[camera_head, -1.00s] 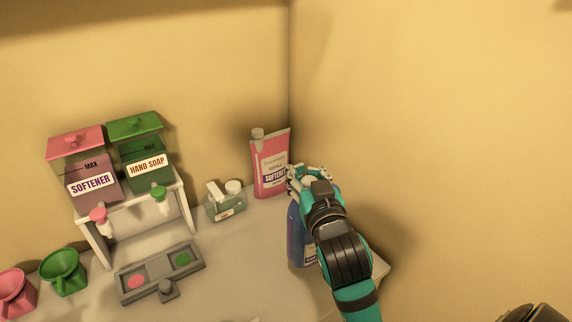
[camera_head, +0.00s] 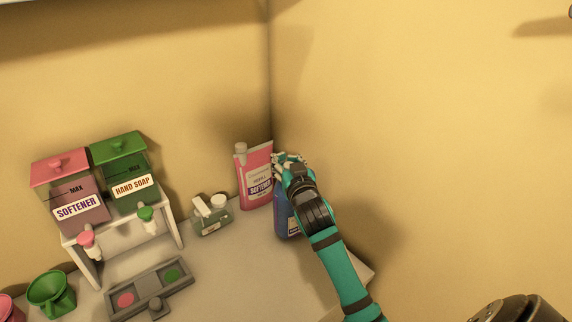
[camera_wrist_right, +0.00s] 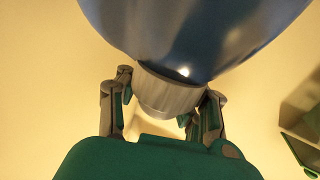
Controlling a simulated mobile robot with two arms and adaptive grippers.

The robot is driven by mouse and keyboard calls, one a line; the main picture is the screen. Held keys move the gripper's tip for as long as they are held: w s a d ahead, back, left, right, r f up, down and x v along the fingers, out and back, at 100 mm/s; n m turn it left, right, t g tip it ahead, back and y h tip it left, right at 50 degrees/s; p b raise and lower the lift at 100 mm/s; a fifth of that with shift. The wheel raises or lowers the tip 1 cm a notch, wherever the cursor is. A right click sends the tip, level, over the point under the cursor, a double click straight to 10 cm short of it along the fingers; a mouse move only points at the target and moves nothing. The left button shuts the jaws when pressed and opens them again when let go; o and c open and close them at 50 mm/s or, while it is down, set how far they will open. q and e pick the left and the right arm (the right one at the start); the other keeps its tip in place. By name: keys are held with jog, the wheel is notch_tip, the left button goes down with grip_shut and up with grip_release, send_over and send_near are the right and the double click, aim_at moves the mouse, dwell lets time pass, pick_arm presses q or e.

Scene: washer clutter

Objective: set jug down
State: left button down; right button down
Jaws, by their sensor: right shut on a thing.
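The jug is a dark blue bottle (camera_head: 286,220) with a grey screw cap, standing in the right part of the counter beside the pink refill pouch. My right gripper (camera_head: 288,162) is shut on it at the neck and cap, reaching in from above and the front. In the right wrist view the grey cap (camera_wrist_right: 168,95) sits between the two fingers, with the blue body (camera_wrist_right: 195,35) beyond it. My arm covers much of the jug in the head view. I cannot tell whether its base touches the counter. My left gripper is not in view.
The pink refill pouch (camera_head: 256,178) stands close behind the jug, near the wall corner. A small green bottle (camera_head: 211,218) is left of it. Softener (camera_head: 72,205) and hand soap (camera_head: 131,178) dispensers stand on a white rack. A grey tray (camera_head: 130,284) lies in front.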

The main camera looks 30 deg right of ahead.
jog(key=shift+f, duration=1)
jog(key=c, duration=0.9)
grip_release()
jog(key=shift+s+f, duration=0.1)
jog(key=shift+f, duration=0.05)
jog(key=shift+s+a, duration=0.15)
jog(key=shift+s, duration=0.1)
jog(key=b+v, duration=0.2)
jog(key=v, duration=0.9)
jog(key=shift+s+a+r, duration=0.1)
jog(key=shift+s+r, duration=0.1)
jog(key=shift+s, duration=0.1)
